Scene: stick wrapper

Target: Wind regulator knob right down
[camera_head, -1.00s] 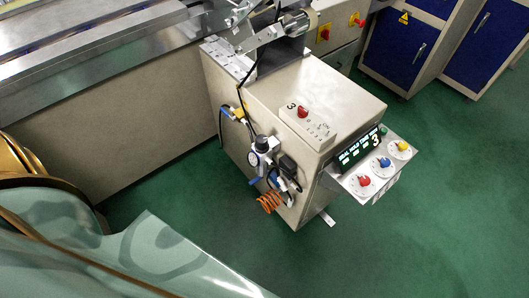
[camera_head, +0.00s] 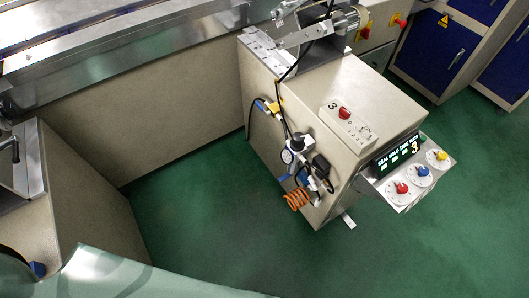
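The air regulator assembly (camera_head: 298,160) is mounted on the left side of the beige machine cabinet (camera_head: 300,95). It has a small round gauge (camera_head: 287,156), a dark block and blue fittings. An orange coiled hose (camera_head: 296,200) hangs below. Neither of my grippers is in view.
A tilted control panel (camera_head: 393,202) with red, blue and yellow knobs and a lit display juts from the cabinet's right side. A red switch (camera_head: 344,113) sits on top. Green floor (camera_head: 210,220) is open before the regulator. A pale curved surface fills the lower left.

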